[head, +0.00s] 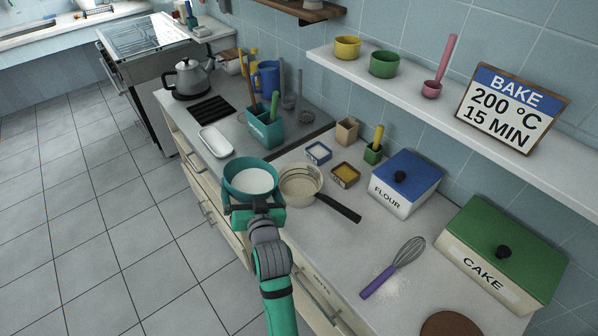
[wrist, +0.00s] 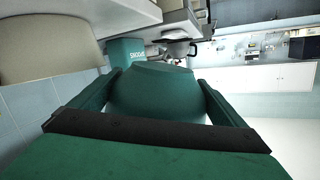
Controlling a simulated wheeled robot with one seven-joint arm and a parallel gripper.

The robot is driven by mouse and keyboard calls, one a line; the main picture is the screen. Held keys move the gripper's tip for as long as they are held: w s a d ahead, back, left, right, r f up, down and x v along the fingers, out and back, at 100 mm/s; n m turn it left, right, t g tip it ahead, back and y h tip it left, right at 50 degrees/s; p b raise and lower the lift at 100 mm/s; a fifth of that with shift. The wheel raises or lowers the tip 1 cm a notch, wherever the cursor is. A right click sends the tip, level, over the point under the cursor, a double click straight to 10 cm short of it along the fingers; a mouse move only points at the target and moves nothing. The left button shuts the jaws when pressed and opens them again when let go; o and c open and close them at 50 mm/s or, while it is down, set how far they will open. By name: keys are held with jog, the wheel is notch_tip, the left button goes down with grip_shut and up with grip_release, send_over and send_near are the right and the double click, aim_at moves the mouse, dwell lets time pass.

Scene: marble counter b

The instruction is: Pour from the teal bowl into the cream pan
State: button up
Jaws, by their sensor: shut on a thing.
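The teal bowl (head: 231,188) holds white contents and looks about level in the head view, at the counter's front edge. My gripper (head: 256,208) is shut on the bowl's near side. In the wrist view my gripper's two fingers (wrist: 155,95) flank the bowl (wrist: 155,88), whose inside is hidden there. The cream pan (head: 300,200) sits on the counter just right of the bowl, its black handle pointing right and toward me. The visible part of the pan's inside looks empty. The pan also shows at the upper left of the wrist view (wrist: 45,48).
A teal utensil holder (head: 265,132) and a white dish (head: 215,141) stand behind the bowl. Small blue (head: 318,152) and yellow (head: 346,174) boxes lie behind the pan. A flour box (head: 405,185), a whisk (head: 405,255) and a cake box (head: 500,255) are to the right.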

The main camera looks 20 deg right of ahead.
jog(key=shift+w+d+r+m, duration=0.15)
jog(key=shift+d+r+m, duration=0.25)
jog(key=shift+r, duration=0.2)
jog(key=shift+d+r, duration=0.1)
jog(key=shift+d, duration=0.05)
jog(key=shift+r, duration=0.15)
jog(key=shift+d+r+m+y+b, duration=0.4)
jog(key=shift+d+r+m+y, duration=0.2)
jog(key=shift+d+r+m, duration=0.7)
dwell(1.3)
jog(key=shift+d+r+m, duration=0.15)
jog(key=shift+r+m, duration=0.1)
jog(key=shift+m, duration=0.45)
dwell(1.0)
jog(key=shift+d+f+m+y+b, duration=0.15)
jog(key=shift+d+m+y+b, duration=0.1)
jog(key=shift+m+y+b, duration=0.35)
dwell(0.9)
jog(key=shift+w+d+r+m, duration=0.1)
jog(key=shift+d+r+m, duration=0.15)
jog(key=shift+r+m, duration=0.45)
dwell(0.6)
